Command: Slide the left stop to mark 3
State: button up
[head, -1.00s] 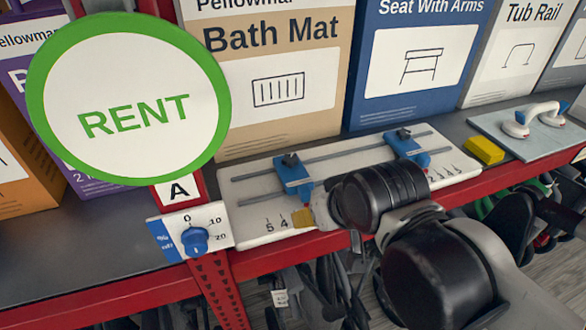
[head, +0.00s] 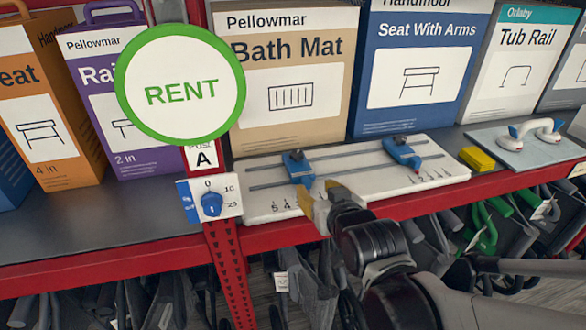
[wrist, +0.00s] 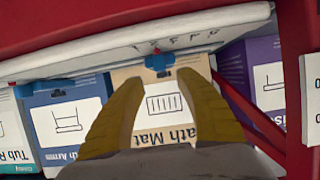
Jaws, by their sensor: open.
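The left stop (head: 298,167) is a blue slider with a dark knob on the rails of a white board (head: 258,210). Marks 5 and 4 show on the board's left part; the marks right of them are hidden behind my gripper. My gripper (head: 319,196) has yellow fingers and is open just in front of the left stop, slightly to its right. In the wrist view, which looks upside down, a blue stop (wrist: 158,63) shows beyond and between the spread fingertips (wrist: 160,80). I cannot tell if they touch it. The right stop (head: 403,152) sits farther right.
A blue dial (head: 211,204) on a white plate and a round RENT sign (head: 181,92) stand left of the board. A yellow block (head: 477,159) and a handled plate (head: 522,150) are to the right. Boxes, such as Bath Mat (head: 291,125), stand behind. A red shelf edge (head: 150,262) runs in front.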

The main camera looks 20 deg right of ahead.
aim_at(308, 182)
jog(key=b+x, duration=0.3)
jog(key=x, duration=0.5)
grip_shut()
